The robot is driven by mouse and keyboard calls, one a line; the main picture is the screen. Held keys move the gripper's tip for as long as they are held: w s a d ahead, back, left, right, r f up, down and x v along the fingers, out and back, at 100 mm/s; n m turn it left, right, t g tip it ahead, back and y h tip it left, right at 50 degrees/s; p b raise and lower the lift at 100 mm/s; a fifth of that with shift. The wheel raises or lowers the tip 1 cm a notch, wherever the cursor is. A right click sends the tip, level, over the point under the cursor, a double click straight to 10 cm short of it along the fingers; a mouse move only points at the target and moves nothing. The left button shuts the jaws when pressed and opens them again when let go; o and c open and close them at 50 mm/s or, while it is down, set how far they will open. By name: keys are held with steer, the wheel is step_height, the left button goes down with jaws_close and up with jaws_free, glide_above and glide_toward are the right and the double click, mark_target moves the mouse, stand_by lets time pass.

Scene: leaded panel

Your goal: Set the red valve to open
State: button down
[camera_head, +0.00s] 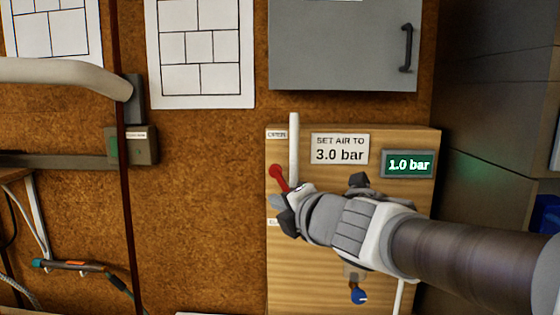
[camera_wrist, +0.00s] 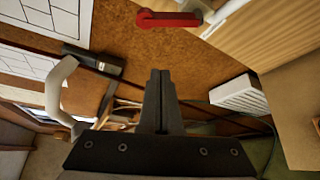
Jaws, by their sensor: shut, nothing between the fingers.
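The red valve lever (camera_head: 279,178) is on the wooden panel at a white vertical pipe (camera_head: 294,150). It slants from upper left to lower right, its lower end close to my gripper. In the wrist view the red lever (camera_wrist: 168,19) lies across the top, beyond the fingertips and apart from them in the picture. My gripper (camera_head: 286,214) is in front of the panel, just below the lever; its fingers show shut and empty in the wrist view (camera_wrist: 160,76). My gripper and arm hide the lower pipe and part of the panel.
A sign (camera_head: 340,149) reads "SET AIR TO 3.0 bar"; a green display (camera_head: 408,164) reads 1.0 bar. A blue knob (camera_head: 358,297) sits low on the panel. A grey cabinet (camera_head: 340,45) with a dark handle hangs above. Bare brown board (camera_head: 205,200) lies to the left.

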mark_target(285, 187)
steer(key=b+x, duration=0.3)
steer(key=x, duration=0.7)
steer(key=shift+n, duration=0.4)
steer(key=d+p, duration=0.1)
steer(key=d+r+p, duration=0.1)
steer(key=d+p, duration=0.1)
steer(key=shift+w+d+r, duration=0.35)
steer(key=shift+r, duration=0.05)
